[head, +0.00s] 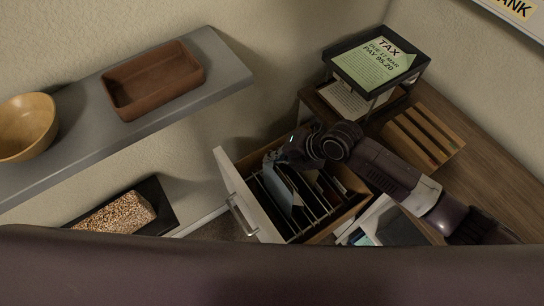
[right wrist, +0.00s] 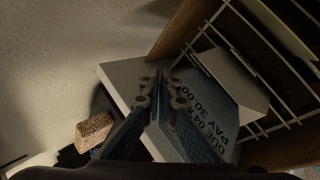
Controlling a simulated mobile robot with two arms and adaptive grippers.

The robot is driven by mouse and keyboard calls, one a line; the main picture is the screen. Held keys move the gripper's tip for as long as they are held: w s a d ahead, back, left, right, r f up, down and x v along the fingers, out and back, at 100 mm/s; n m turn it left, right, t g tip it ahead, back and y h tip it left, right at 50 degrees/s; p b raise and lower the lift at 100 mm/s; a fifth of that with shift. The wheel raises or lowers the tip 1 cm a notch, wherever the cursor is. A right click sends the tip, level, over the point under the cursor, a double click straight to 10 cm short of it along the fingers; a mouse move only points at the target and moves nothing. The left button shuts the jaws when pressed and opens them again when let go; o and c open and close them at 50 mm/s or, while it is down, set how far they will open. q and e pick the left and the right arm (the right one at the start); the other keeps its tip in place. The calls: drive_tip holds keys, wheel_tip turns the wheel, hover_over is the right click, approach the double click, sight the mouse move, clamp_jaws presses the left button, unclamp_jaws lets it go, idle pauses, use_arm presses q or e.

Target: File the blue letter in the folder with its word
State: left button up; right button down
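The blue letter (head: 281,186) hangs from my right gripper (head: 270,160) over the open drawer, its lower part down among the folders. In the right wrist view the letter (right wrist: 207,88) shows printed lines about a due date and "PAY 30.00"; its heading is hidden. The fingers of my right gripper (right wrist: 160,78) are closed together at the letter's edge. The hanging folders (head: 318,203) stand in a row in the drawer (head: 228,178); I cannot read their words. My left gripper is not in view.
A two-tier black tray (head: 347,63) holds a green TAX letter (head: 376,60) on top and a paper below. A slatted wooden holder (head: 423,137) stands on the desk. A grey shelf (head: 226,66) carries a brown tray (head: 153,80) and a wooden bowl (head: 25,127).

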drive_tip(key=shift+f+b, duration=1.3)
drive_tip(key=shift+f, duration=0.35)
drive_tip(key=shift+f, duration=0.1)
drive_tip(key=shift+f, duration=0.2)
drive_tip(key=shift+f+b, duration=0.2)
drive_tip(key=shift+b, duration=0.25)
drive_tip(key=shift+f, duration=0.15)
drive_tip(key=shift+f+b, duration=1.25)
drive_tip(key=shift+f, duration=0.2)
drive_tip(key=shift+f, duration=0.2)
drive_tip(key=shift+f+b, duration=0.4)
drive_tip(key=shift+b, duration=0.15)
drive_tip(key=shift+f, duration=0.1)
